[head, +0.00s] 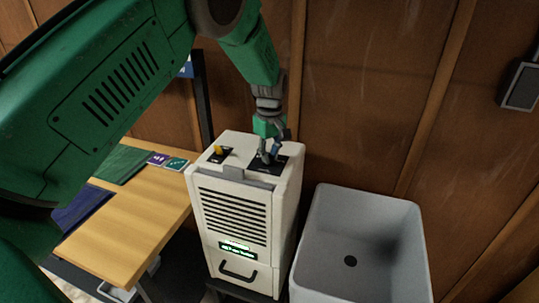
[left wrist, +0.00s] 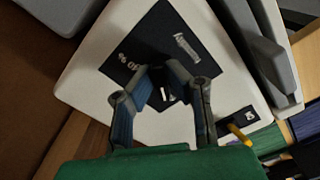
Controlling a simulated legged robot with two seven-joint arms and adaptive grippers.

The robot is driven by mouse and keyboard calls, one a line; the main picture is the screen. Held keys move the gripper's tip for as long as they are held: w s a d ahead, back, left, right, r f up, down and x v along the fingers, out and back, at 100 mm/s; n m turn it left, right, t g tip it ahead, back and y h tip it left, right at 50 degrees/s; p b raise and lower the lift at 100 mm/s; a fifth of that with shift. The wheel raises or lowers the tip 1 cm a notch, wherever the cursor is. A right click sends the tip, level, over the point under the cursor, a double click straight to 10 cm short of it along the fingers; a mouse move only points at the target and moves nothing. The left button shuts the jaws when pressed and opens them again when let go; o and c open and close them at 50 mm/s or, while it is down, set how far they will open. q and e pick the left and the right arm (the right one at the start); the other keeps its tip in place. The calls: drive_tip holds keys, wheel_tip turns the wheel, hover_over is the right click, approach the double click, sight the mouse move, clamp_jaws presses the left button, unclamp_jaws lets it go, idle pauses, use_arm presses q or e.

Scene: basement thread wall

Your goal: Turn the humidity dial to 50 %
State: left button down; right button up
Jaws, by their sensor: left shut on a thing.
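The white dehumidifier (head: 240,212) stands upright between the wooden table and the grey tub. A black dial panel (head: 287,163) is on its top; in the left wrist view the panel (left wrist: 205,75) carries white print, including a "%" sign. My left gripper (head: 268,155) reaches down onto this panel from above. In the left wrist view its two fingers (left wrist: 163,75) are closed in on the dial, which they and the shadow mostly hide. I cannot read the dial's setting. A small lit green display (head: 237,247) on the front is too small to read. My right gripper is not in view.
A yellow switch (head: 219,150) sits on a small black plate beside the panel. A grey tub (head: 330,225) stands close on the right. A wooden table (head: 130,230) with mats and small cards is on the left. The brown panelled wall (head: 350,90) is close behind.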

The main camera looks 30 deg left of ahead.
use_arm(q)
drive_tip(key=shift+s+d+m+p, duration=0.1)
drive_tip(key=shift+m+p, duration=0.35)
drive_tip(key=shift+m, duration=0.15)
drive_tip(key=shift+s+d+m+p, duration=0.1)
drive_tip(key=shift+m+p, duration=0.3)
drive_tip(key=shift+m, duration=0.2)
drive_tip(key=m+p, duration=0.1)
drive_tip(key=m, duration=0.1)
drive_tip(key=shift+m, duration=0.3)
drive_tip(key=m+p, duration=0.1)
drive_tip(key=m, duration=0.2)
drive_tip(key=shift+a+f, duration=0.1)
drive_tip(key=shift+a, duration=0.1)
drive_tip(key=shift+s+a+m+p, duration=0.1)
drive_tip(key=shift+m+p, duration=0.45)
drive_tip(key=shift+m, duration=1.15)
drive_tip(key=c, duration=1.6)
unclamp_jaws()
